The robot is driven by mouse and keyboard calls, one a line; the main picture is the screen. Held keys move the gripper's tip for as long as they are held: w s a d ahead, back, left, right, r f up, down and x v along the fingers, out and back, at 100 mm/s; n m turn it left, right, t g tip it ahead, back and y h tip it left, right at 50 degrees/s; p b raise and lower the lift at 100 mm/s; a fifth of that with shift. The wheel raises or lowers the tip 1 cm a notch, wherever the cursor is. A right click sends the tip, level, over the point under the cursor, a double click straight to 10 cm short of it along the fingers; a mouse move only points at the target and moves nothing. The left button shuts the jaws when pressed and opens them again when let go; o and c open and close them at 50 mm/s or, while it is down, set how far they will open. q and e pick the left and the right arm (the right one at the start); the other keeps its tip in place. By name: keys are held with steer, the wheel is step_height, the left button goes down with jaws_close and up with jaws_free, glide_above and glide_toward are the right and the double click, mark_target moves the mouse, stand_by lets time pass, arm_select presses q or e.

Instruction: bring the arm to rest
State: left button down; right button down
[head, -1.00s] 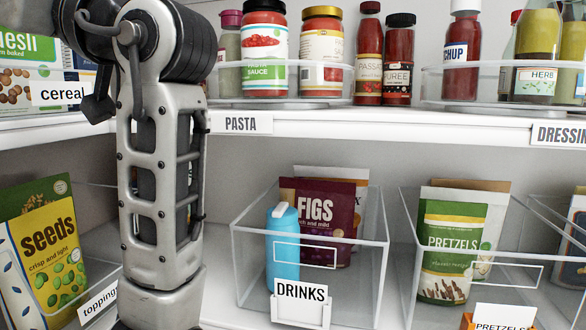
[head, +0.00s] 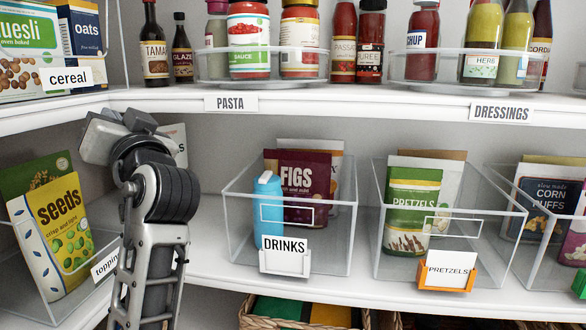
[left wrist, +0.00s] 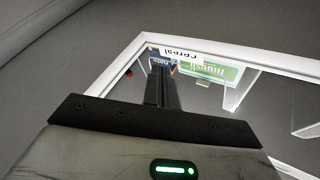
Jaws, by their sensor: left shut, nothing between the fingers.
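My left arm rises from the bottom left of the head view, and its gripper end (head: 106,138) is in front of the shelf corner, above the toppings bin (head: 84,278). The fingers cannot be made out clearly there. In the left wrist view the dark fingers (left wrist: 161,84) are together with nothing between them, and the view is tilted, with the cereal label (left wrist: 180,53) upside down beyond them. My right gripper is not in view.
The upper shelf (head: 330,98) edge runs just above my gripper. To the right stand the clear drinks bin (head: 335,245) and the pretzels bin (head: 393,268). A seeds bag (head: 58,235) is at the left. A wicker basket (head: 300,323) is below.

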arm_select(q)
steer(key=d+f+m+h+p, duration=0.15)
steer(key=f+h, duration=0.25)
steer(key=f, duration=0.4)
steer(key=d+f+m+h+p, duration=0.1)
steer(key=d+f+m+h, duration=0.15)
steer(key=f, duration=0.65)
steer(key=d+f+m+h+p, duration=0.1)
steer(key=d+f+m+h, duration=0.15)
steer(key=f+h, duration=0.4)
steer(key=s+d+f+g+h+p, duration=0.1)
steer(key=s+d+f+g+h, duration=0.1)
steer(key=s+f, duration=0.7)
steer(key=s+d+f+g+h+p, duration=0.2)
steer(key=s+d+f+h, duration=0.1)
steer(key=s+f, duration=0.7)
steer(key=s+d, duration=0.1)
steer(key=s, duration=0.3)
steer(key=shift+d+f+h, duration=0.2)
steer(key=shift+d+h, duration=0.15)
steer(key=shift+h, duration=0.05)
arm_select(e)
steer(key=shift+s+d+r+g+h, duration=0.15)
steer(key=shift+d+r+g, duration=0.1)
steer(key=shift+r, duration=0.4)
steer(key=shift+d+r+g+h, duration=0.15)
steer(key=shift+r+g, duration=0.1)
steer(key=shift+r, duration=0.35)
